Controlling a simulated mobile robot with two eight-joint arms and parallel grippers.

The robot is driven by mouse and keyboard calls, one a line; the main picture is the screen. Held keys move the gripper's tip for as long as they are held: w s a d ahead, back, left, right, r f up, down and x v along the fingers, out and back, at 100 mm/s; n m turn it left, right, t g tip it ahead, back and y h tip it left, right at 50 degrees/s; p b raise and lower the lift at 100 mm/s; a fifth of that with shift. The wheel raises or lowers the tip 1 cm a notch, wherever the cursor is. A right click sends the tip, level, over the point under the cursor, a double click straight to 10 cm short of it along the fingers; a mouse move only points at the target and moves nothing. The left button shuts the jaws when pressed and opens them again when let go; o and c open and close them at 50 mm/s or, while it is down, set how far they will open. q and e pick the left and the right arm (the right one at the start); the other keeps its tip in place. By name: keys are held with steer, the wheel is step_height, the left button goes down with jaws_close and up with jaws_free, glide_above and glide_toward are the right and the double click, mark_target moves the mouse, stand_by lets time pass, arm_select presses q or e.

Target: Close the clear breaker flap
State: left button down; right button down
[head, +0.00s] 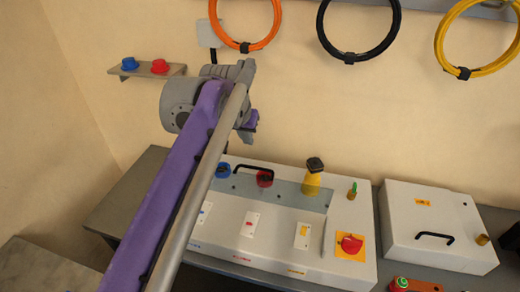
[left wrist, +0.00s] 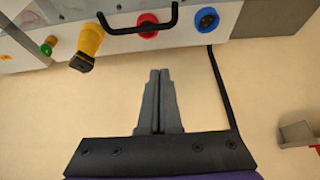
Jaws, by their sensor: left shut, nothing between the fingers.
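The clear breaker flap is hard to make out. A pale blue-grey, see-through-looking panel (head: 285,191) spans the back of the white console (head: 345,205), but I cannot tell whether it is the flap or how far it stands open. A black bar handle (head: 253,169) shows by the red and blue knobs; in the left wrist view the handle (left wrist: 138,31) crosses in front of the red knob. My left gripper (head: 249,128) is above and behind the console, partly hidden by its arm. Its fingers (left wrist: 160,72) are shut and empty, apart from the handle. My right gripper is out of view.
A yellow knob with a dark top (head: 312,177) and a green lamp (head: 352,190) rise from the console. A white box (head: 440,220) stands to the right. Cable coils (head: 360,50) hang above.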

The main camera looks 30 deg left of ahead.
mark_target(255, 183)
arm_select(q)
steer(key=x, duration=0.9)
steer(key=s, duration=0.4)
steer(key=shift+d+r, duration=0.15)
steer(key=shift+d, duration=0.05)
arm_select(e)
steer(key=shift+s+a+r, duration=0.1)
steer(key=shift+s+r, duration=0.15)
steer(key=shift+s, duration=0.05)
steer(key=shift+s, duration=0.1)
